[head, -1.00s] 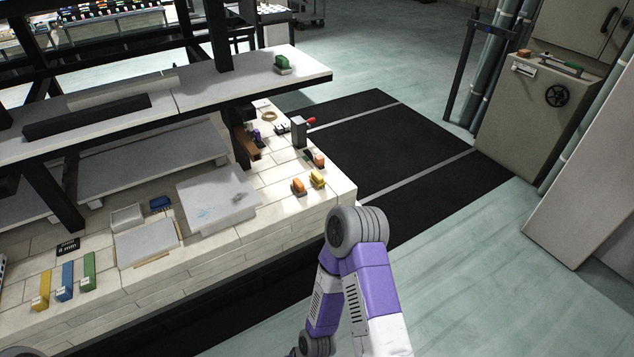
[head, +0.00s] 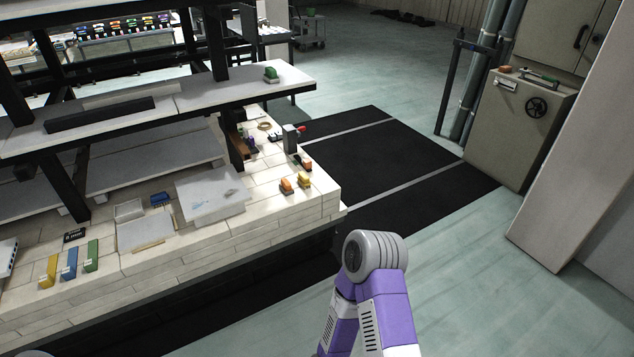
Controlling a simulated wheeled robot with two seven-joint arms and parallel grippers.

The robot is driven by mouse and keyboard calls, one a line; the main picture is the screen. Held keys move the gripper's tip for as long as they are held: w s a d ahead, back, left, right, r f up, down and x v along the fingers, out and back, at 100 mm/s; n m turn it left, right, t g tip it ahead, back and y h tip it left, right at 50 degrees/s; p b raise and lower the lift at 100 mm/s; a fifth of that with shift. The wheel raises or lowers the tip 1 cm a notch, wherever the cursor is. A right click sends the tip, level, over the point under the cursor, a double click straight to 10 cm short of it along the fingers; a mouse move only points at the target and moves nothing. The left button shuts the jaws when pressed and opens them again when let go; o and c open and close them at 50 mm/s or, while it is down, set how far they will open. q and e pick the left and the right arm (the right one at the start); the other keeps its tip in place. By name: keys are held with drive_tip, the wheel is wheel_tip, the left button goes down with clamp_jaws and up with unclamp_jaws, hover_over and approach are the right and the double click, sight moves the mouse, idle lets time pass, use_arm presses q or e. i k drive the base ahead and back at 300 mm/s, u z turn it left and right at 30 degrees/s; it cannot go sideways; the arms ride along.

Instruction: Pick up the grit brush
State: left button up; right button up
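I cannot tell for certain which thing is the grit brush. Small brush-like blocks, one orange (head: 286,186) and one yellow (head: 304,180), sit near the right corner of the brick deck of the kiln car (head: 330,202). A dark and orange piece (head: 303,162) lies just behind them. A green block (head: 271,74) sits at the right end of the upper shelf. Neither gripper is in view.
Yellow, blue and green long pieces (head: 69,264) lie at the deck's front left. A white board (head: 212,196) and a grey post (head: 291,139) stand nearer the right. Dark uprights carry the shelf (head: 200,98). A black mat (head: 385,150) and open floor lie right of the car.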

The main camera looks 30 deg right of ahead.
sight(302, 178)
drive_tip(key=z, duration=0.85)
drive_tip(key=i, duration=1.2)
drive_tip(key=z, duration=0.35)
drive_tip(key=i, duration=1.4)
drive_tip(key=u, duration=0.95)
drive_tip(key=i, duration=0.3)
drive_tip(key=u, duration=0.3)
